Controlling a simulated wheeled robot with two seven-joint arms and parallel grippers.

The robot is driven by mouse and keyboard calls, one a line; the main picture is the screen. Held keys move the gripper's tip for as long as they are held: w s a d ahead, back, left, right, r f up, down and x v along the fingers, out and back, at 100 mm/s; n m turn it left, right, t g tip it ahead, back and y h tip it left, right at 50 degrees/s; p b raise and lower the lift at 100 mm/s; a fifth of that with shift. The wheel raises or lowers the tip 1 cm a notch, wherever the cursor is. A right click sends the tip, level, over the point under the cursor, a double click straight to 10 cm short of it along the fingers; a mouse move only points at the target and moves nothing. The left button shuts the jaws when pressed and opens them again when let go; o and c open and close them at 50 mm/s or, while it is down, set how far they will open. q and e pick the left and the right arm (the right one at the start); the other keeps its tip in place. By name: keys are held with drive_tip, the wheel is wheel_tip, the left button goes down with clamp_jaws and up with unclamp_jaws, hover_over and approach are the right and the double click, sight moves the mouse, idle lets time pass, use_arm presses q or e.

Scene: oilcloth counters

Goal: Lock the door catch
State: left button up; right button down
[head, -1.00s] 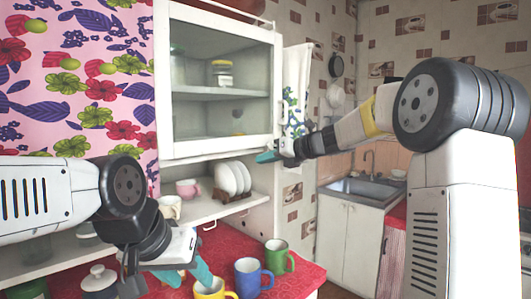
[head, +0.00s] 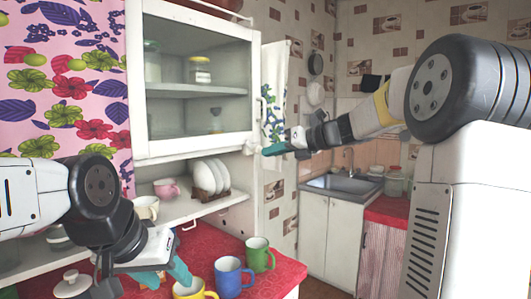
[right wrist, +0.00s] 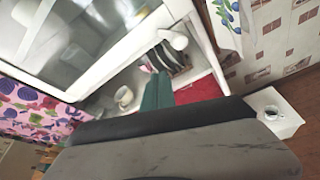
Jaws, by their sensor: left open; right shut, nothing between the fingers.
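The white wall cabinet's glass door (head: 198,82) appears closed. A small white catch (head: 252,147) sits near the door's lower right corner. It also shows as a pale rounded knob in the right wrist view (right wrist: 175,40); whether it is locked, I cannot tell. My right gripper (head: 267,151) is shut and empty, its teal tips just right of and slightly below the catch in the head view. Its teal fingers (right wrist: 157,92) lie below the catch in the right wrist view. Contact is unclear. My left gripper (head: 165,278) is open and empty, low over the red counter.
Blue (head: 232,278), green (head: 259,255) and yellow (head: 190,290) mugs stand on the red counter near my left gripper. White plates (head: 210,177) stand in a rack on the shelf below the door. A patterned towel (head: 274,95) hangs right of the cabinet.

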sight(254, 147)
drive_tip(key=s+a+f+m+t, duration=0.2)
drive_tip(key=s+f+m+t, duration=0.1)
drive_tip(key=f+m+t, duration=0.3)
drive_tip(key=shift+f+m+t, duration=0.15)
drive_tip(key=shift+m+t, duration=0.75)
drive_tip(key=shift+m, duration=0.1)
drive_tip(key=shift+a, duration=0.1)
drive_tip(key=shift+w+a+r, duration=0.6)
drive_tip(key=shift+w+r, duration=0.15)
drive_tip(key=shift+w, duration=0.95)
drive_tip(key=shift+w+a+r, duration=0.65)
drive_tip(key=shift+w+r, duration=0.15)
drive_tip(key=shift+w, duration=0.85)
drive_tip(key=shift+w+a+r, duration=0.6)
drive_tip(key=shift+w+r, duration=0.15)
drive_tip(key=shift+w, duration=0.95)
drive_tip(key=shift+d, duration=0.1)
